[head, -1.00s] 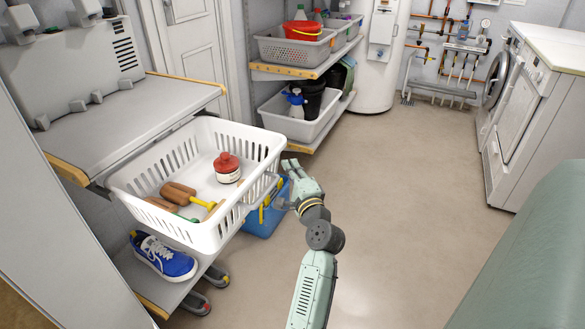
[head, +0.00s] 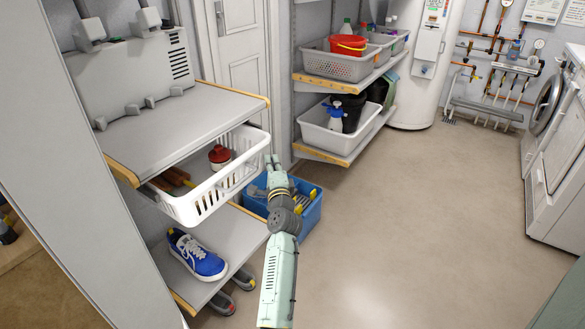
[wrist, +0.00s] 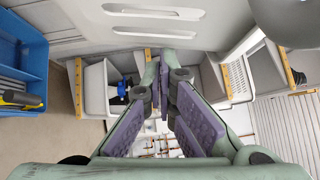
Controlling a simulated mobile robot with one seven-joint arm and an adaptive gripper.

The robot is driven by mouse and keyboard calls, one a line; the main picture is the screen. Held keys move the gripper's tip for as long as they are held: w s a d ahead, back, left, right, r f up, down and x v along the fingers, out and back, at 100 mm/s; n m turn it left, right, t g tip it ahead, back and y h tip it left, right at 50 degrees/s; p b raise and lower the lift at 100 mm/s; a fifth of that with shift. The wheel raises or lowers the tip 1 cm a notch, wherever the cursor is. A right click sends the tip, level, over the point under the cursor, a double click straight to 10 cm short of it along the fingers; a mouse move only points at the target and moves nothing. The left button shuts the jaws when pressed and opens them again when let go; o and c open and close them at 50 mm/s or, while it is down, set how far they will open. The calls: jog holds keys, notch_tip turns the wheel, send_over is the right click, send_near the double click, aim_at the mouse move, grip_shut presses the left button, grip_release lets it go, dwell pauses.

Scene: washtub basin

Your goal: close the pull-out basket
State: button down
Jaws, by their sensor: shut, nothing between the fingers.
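The white pull-out basket (head: 222,191) hangs under the grey shelf top on the left in the head view. It is partly out, with its back part hidden under the shelf. A red-capped jar (head: 220,157) and brown-handled tools (head: 178,176) lie in it. My gripper (head: 272,161) is at the basket's front right side, shut and empty. The basket's slotted white wall also shows close by at the top of the wrist view (wrist: 190,32), where my gripper's purple finger pads (wrist: 165,92) come together. I cannot tell whether the fingers touch the basket.
A blue crate (head: 308,214) with tools stands on the floor behind my gripper. A blue shoe (head: 198,256) lies on the lower shelf under the basket. Shelves with grey bins (head: 340,66) stand behind. The floor to the right is clear.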

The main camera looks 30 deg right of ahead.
jog(key=w+a, duration=0.1)
jog(key=w, duration=0.3)
jog(key=w+a, duration=0.1)
jog(key=w, duration=0.1)
jog(key=shift+w+a, duration=0.25)
jog(key=shift+a, duration=0.1)
jog(key=shift+w, duration=0.1)
jog(key=shift+w+a, duration=0.1)
jog(key=shift+a, duration=0.05)
